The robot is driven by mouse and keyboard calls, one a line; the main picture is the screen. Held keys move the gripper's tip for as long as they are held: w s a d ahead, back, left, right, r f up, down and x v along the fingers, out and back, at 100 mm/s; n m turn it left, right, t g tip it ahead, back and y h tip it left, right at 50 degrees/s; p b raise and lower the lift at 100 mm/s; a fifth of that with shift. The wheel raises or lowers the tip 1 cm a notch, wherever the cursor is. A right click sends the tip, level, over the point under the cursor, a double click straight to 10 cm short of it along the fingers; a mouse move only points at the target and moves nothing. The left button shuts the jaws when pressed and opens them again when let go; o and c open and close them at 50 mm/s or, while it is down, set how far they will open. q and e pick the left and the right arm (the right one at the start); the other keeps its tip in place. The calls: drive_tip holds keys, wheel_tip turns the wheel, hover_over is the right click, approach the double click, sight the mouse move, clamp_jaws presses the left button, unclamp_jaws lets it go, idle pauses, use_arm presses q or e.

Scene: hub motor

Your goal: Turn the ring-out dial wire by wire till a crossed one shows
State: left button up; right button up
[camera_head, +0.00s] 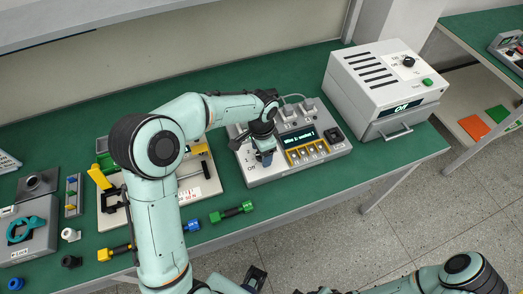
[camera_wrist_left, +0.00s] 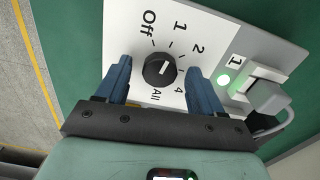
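The ring-out box (camera_head: 290,145) is a light grey unit with a lit display (camera_head: 299,136) whose small text I cannot read reliably. Its black dial (camera_wrist_left: 159,70) shows in the left wrist view, ringed by Off, 1, 2, 4 and All; the 3 is hidden. The white mark on the dial points right, between 2 and 4. My left gripper (camera_head: 265,158) is over the dial corner; in the wrist view its blue fingers (camera_wrist_left: 159,67) stand apart on either side of the dial, with gaps visible. My right arm (camera_head: 440,283) is at the bottom right; its fingers are unclear.
A lamp (camera_wrist_left: 224,80) glows beside a socket labelled 1.

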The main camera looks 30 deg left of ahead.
use_arm(q)
wheel_tip(320, 180, up, 14)
drive_tip(key=p, duration=0.1)
drive_tip(key=shift+f+p, duration=0.25)
drive_tip(key=shift+p, duration=0.05)
use_arm(e)
drive_tip(key=shift+w+r, duration=0.25)
drive_tip(key=shift+r, duration=0.25)
drive_tip(key=shift+w+r, duration=0.25)
drive_tip(key=shift+r, duration=0.2)
idle(1.0)
